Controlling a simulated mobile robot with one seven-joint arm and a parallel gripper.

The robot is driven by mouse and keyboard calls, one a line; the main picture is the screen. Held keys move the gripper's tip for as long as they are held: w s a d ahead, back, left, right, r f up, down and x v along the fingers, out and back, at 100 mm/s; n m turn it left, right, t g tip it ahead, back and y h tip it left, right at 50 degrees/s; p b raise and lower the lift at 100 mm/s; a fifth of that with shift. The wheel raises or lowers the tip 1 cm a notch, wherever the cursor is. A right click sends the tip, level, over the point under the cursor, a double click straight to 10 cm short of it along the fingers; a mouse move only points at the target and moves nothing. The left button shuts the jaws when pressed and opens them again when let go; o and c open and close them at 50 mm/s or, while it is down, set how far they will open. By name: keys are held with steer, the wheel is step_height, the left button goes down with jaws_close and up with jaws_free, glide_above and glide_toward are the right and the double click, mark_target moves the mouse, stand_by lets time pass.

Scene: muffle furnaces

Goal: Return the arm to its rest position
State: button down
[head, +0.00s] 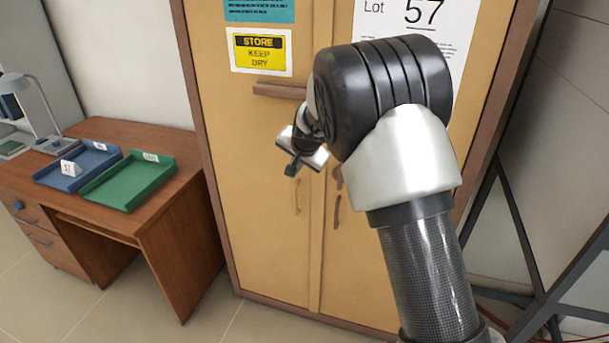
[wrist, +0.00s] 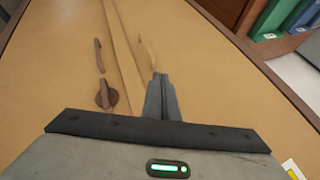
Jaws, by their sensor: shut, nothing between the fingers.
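My arm is raised in front of a tan two-door cabinet (head: 265,200) in the head view. My gripper (head: 292,168) shows small to the left of the large black arm joint, partly hidden by the arm. In the wrist view my gripper (wrist: 160,80) has its fingers together, with nothing between them. Behind the fingertips is the cabinet front (wrist: 210,80), with a gap that I cannot judge. A dark handle (wrist: 98,55) and a round brown knob (wrist: 106,95) lie left of the fingers. A lighter handle (wrist: 148,50) is just beyond the fingertips.
A wooden desk (head: 155,225) stands left of the cabinet, with a blue tray (head: 60,180), a green tray (head: 130,185) and a lamp (head: 42,100). A dark metal frame (head: 515,210) stands at the right. Binders (wrist: 275,18) show at the wrist view's top right.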

steer(key=s+d+r+n+p, duration=0.1)
steer(key=s+d+r, duration=0.5)
steer(key=s+r, duration=0.2)
steer(key=s+d+r+n, duration=0.1)
steer(key=s+d+r, duration=0.5)
steer(key=s+r, duration=0.3)
steer(key=s+d+n+h, duration=0.1)
steer(key=s+d, duration=0.4)
steer(key=s, duration=0.7)
steer(key=s+d+n+g+h+p, duration=0.1)
steer(key=s+d, duration=0.4)
steer(key=s, duration=0.7)
steer(key=shift+s+f+n, duration=0.15)
steer(key=shift+s+n, duration=0.25)
steer(key=shift+n, duration=0.2)
steer(key=shift+a, duration=0.1)
